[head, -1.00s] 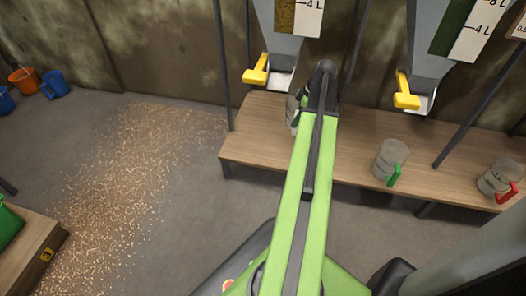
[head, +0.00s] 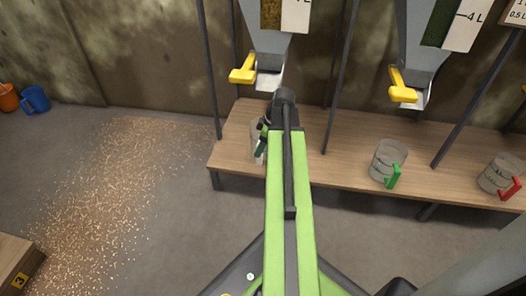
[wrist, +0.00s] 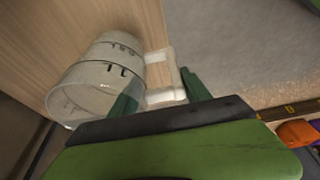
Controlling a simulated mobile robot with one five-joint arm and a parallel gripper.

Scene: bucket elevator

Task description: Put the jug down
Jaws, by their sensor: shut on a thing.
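The jug (wrist: 95,82) is clear and grey with dark marks and a white handle (wrist: 160,75). In the wrist view my gripper (wrist: 160,95) has its green fingers on either side of the handle and is shut on it. In the head view the jug (head: 256,145) is near the left end of the wooden bench (head: 330,160), partly hidden by my arm. My gripper (head: 262,142) shows beside it. The wood is behind the jug in the wrist view; I cannot tell whether its base touches the bench.
Jugs with green (head: 386,160) and red (head: 497,175) handles stand to the right on the bench. Two hoppers with yellow levers (head: 243,70) (head: 402,88) hang above. Dark posts rise from the bench. Spilled grain (head: 120,190) covers the floor at left.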

